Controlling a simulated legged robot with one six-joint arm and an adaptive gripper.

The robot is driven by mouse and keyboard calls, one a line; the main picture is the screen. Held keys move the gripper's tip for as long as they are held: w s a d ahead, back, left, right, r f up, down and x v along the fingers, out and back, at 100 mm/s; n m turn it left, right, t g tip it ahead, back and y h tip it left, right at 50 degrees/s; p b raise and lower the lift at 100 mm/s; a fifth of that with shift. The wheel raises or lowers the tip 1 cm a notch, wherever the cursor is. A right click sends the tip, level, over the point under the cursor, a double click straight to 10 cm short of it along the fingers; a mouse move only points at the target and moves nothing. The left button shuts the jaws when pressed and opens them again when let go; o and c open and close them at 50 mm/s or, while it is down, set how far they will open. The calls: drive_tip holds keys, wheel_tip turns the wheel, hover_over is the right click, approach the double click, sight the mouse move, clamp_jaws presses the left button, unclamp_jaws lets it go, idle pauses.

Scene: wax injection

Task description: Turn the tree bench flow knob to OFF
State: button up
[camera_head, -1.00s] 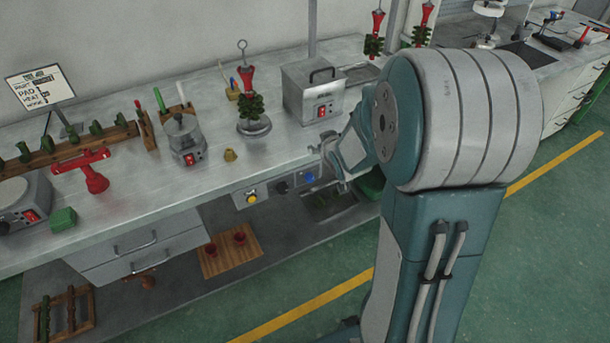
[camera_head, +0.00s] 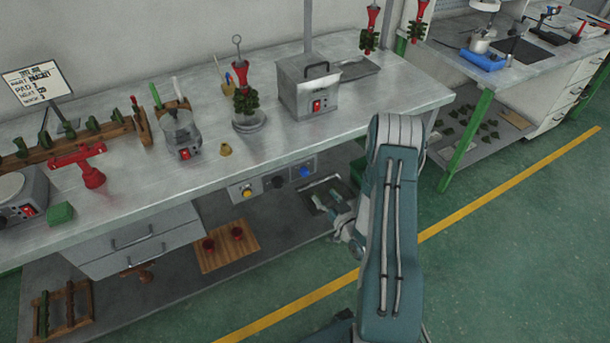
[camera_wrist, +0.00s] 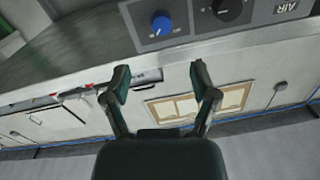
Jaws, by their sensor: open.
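A grey control panel (camera_head: 263,187) hangs under the front edge of the tree bench (camera_head: 270,155). It carries a yellow button (camera_head: 247,192), a black knob (camera_head: 279,182) and a blue knob (camera_head: 305,172). The blue knob (camera_wrist: 160,24) and the black knob (camera_wrist: 228,9) also show at the top of the wrist view, with an "AIR" label. No flow label is readable, so I cannot tell which is the flow knob. My gripper (camera_wrist: 160,78) is open and empty, its fingertips apart from both knobs. In the head view my wrist (camera_head: 348,230) is low, right of the panel.
The bench top holds a metal box (camera_head: 310,88), a red-and-green wax tree (camera_head: 243,95) and a glass-topped pot (camera_head: 182,132). A lower shelf (camera_head: 215,205) runs under the panel. A second bench (camera_head: 545,65) stands at right, with open green floor between.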

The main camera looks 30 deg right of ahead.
sight(307, 174)
drive_tip(key=w, duration=0.7)
drive_tip(key=w+a, duration=0.1)
drive_tip(key=w, duration=0.2)
drive_tip(key=shift+w, duration=0.35)
clamp_jaws()
